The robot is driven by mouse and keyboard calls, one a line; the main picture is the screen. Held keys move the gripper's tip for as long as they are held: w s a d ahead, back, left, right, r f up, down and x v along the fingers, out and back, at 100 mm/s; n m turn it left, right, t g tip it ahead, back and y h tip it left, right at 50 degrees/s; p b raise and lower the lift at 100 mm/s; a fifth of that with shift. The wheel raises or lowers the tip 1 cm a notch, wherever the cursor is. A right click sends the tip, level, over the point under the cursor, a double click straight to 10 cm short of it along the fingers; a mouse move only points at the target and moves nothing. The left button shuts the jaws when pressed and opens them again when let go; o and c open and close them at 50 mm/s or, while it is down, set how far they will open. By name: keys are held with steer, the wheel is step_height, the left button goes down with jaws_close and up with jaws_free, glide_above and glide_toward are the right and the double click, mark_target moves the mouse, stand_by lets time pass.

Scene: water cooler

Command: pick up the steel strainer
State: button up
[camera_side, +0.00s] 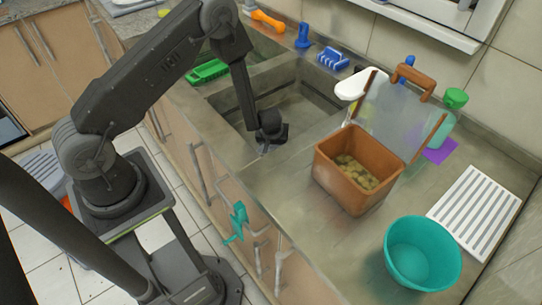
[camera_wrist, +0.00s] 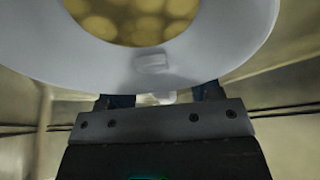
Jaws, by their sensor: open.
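My gripper (camera_side: 268,143) is low inside the sink, pointing down; its fingertips are hard to make out there. In the wrist view my gripper (camera_wrist: 162,96) is open, with its two dark fingers apart. A pale, round-rimmed piece, which looks like the steel strainer (camera_wrist: 200,63), fills the top of the wrist view. Its middle shows yellowish round shapes, and a small tab sits on its near rim. A small pale piece shows between the fingers; I cannot tell whether they touch it. In the side view the strainer is not clearly visible.
The sink (camera_side: 305,108) walls surround my gripper. A brown bin (camera_side: 337,180) with lumpy contents stands on the counter to the right, near a teal bowl (camera_side: 405,268) and a white slatted rack (camera_side: 475,212). A green brush (camera_side: 207,71) lies at the sink's left.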

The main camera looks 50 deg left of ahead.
steer(key=shift+c, duration=0.2)
steer(key=c, duration=0.6)
steer(key=shift+s+d, duration=0.1)
steer(key=shift+s, duration=0.05)
jaws_close()
steer(key=shift+f, duration=0.1)
steer(key=shift+s+d, duration=0.1)
step_height(320, 180, up, 28)
steer(key=shift+w, duration=0.25)
stand_by(0.4)
